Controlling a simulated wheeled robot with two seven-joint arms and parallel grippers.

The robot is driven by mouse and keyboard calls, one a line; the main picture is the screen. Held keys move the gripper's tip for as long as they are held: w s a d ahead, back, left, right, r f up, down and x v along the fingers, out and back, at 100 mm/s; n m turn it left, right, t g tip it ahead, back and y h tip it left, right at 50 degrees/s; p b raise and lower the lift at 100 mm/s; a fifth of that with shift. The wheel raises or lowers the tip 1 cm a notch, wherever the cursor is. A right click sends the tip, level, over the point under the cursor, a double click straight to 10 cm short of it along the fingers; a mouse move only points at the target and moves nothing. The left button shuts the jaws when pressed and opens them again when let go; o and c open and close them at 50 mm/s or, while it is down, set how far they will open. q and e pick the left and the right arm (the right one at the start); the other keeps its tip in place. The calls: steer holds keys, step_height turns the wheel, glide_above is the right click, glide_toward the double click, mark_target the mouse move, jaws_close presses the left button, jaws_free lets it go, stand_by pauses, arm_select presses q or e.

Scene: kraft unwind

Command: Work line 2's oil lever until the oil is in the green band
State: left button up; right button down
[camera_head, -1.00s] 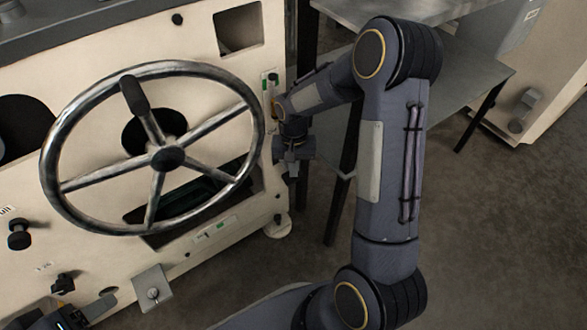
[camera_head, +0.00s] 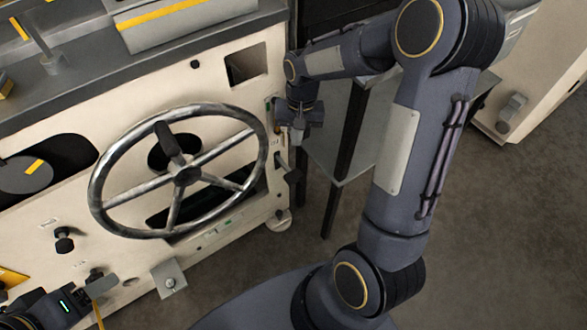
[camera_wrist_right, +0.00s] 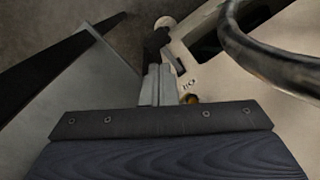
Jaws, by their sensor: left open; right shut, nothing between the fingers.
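Line 2's oil lever appears to be the dark handle (camera_head: 292,175) at the right edge of the cream machine front. It also shows beyond my fingertips in the right wrist view (camera_wrist_right: 156,42). My right gripper (camera_head: 298,136) is shut and empty, above the handle in the head view. In the right wrist view its grey fingers (camera_wrist_right: 158,84) point toward the handle; whether they touch it I cannot tell. The oil gauge's green band is not readable, with my right gripper near that spot. My left gripper (camera_head: 92,288) is open at the lower left, partly cut off.
A large metal handwheel (camera_head: 187,176) stands out from the machine front (camera_head: 225,85), left of my right gripper. A grey shelf table (camera_head: 335,150) with dark legs stands close on the right. Bare floor (camera_head: 500,240) lies at the lower right.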

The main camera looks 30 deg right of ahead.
steer(key=s+r+p, duration=0.2)
steer(key=r+p, duration=0.1)
steer(key=r, duration=0.3)
steer(key=s+a+r+t+p, duration=0.1)
steer(key=s+r+p, duration=0.1)
steer(key=r, duration=0.4)
steer(key=shift+r+n+y+p, duration=0.2)
steer(key=shift+n+y+p, duration=0.15)
steer(key=shift+p, duration=0.2)
steer(key=s+a+r+n+t+y, duration=0.1)
steer(key=s+a+r+n+t, duration=0.15)
steer(key=s, duration=0.55)
steer(key=s+a+r+n+t+y, duration=0.1)
steer(key=s+a+r+t, duration=0.2)
steer(key=s, duration=0.5)
step_height(320, 180, up, 14)
steer(key=p, duration=1.3)
steer(key=shift+a+r+g, duration=0.15)
steer(key=shift+a+g, duration=0.1)
steer(key=shift+g, duration=0.1)
